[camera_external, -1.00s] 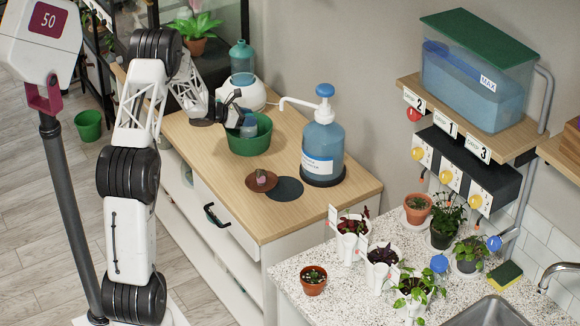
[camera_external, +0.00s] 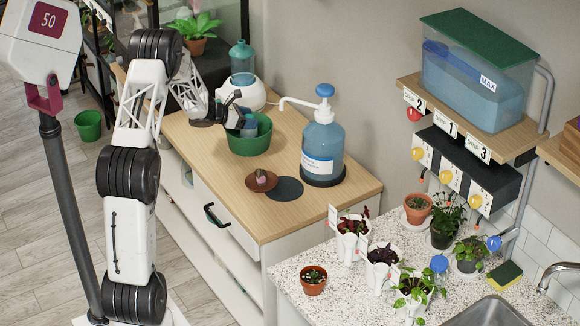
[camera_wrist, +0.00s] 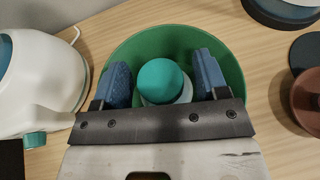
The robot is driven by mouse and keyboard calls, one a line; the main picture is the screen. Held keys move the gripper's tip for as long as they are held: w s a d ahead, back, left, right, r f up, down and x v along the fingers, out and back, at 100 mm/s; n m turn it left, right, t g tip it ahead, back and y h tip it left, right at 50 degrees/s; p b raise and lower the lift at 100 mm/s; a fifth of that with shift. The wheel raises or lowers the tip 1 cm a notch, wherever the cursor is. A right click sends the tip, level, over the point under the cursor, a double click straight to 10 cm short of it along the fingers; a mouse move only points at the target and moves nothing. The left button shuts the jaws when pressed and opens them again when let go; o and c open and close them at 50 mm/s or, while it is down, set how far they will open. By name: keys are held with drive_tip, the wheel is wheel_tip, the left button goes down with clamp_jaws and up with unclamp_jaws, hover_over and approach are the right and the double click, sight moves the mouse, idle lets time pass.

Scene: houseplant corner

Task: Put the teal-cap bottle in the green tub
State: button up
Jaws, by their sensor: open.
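The green tub (camera_external: 250,147) stands on the wooden cabinet top. In the wrist view the teal-cap bottle (camera_wrist: 163,80) is inside the green tub (camera_wrist: 148,43), seen from above with its round cap and a pale shoulder below. My gripper (camera_external: 241,122) reaches down into the tub from the left. In the wrist view my gripper (camera_wrist: 162,70) is open, one blue finger pad on each side of the cap, with visible gaps. The bottle's lower body is hidden, so I cannot tell how it rests on the tub floor.
A blue pump bottle (camera_external: 323,143) stands to the right. A brown saucer (camera_external: 262,182) and a dark round mat (camera_external: 287,189) lie in front. The cabinet's near right top is clear.

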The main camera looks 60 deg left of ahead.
drive_tip(key=v, duration=1.2)
idle(0.9)
drive_tip(key=w+d+r+m+g+h, duration=0.2)
drive_tip(key=d+r+m, duration=0.25)
drive_tip(key=d, duration=0.55)
drive_tip(key=w+d+r+m+g+h, duration=0.1)
drive_tip(key=d+r+m, duration=0.3)
drive_tip(key=d, duration=0.6)
drive_tip(key=s+d+r+m+g, duration=0.2)
drive_tip(key=d+r+m, duration=0.2)
drive_tip(key=d, duration=0.6)
drive_tip(key=s+d+r+m+g, duration=0.3)
drive_tip(key=d+r, duration=0.2)
drive_tip(key=d, duration=0.5)
drive_tip(key=s+d+r+m+g+y, duration=0.1)
drive_tip(key=s+d+r+m, duration=0.1)
drive_tip(key=s+d+m, duration=0.5)
drive_tip(key=s+d+r+m+g+y, duration=0.1)
drive_tip(key=s+d+r+m, duration=0.1)
drive_tip(key=s+d, duration=0.55)
drive_tip(key=s+d+m+y, duration=0.4)
drive_tip(key=s+d+m, duration=0.4)
drive_tip(key=s, duration=0.5)
drive_tip(key=shift+s+d+m, duration=0.2)
drive_tip(key=shift+s+m, duration=0.15)
drive_tip(key=shift+m, duration=0.2)
